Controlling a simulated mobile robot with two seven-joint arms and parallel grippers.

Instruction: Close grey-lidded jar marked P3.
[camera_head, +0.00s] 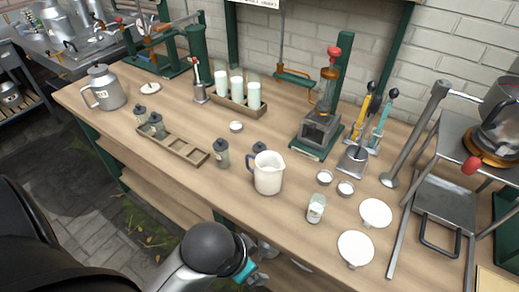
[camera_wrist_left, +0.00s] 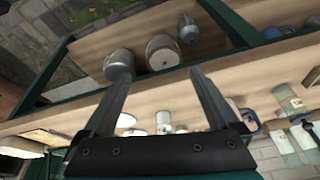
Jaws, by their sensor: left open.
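Several small dark-lidded jars stand on the bench in the head view: two by the wooden rack, at the rack's left end (camera_head: 140,114) and in it (camera_head: 157,126), one beside its right end (camera_head: 222,154), and one partly hidden behind the white pitcher (camera_head: 268,177). A pale jar with a label (camera_head: 316,209) stands near the front edge. The labels are too small to read, so I cannot tell which is P3. My left gripper (camera_head: 258,279) is low in front of the bench, away from the jars. In the left wrist view it (camera_wrist_left: 160,78) is open and empty.
Two small round dishes or lids (camera_head: 345,188) and white discs (camera_head: 356,248) lie at the right front. A metal jug (camera_head: 104,88), a bottle tray (camera_head: 238,105) and a green stand (camera_head: 317,134) occupy the back. Pots (camera_wrist_left: 162,53) sit on the lower shelf.

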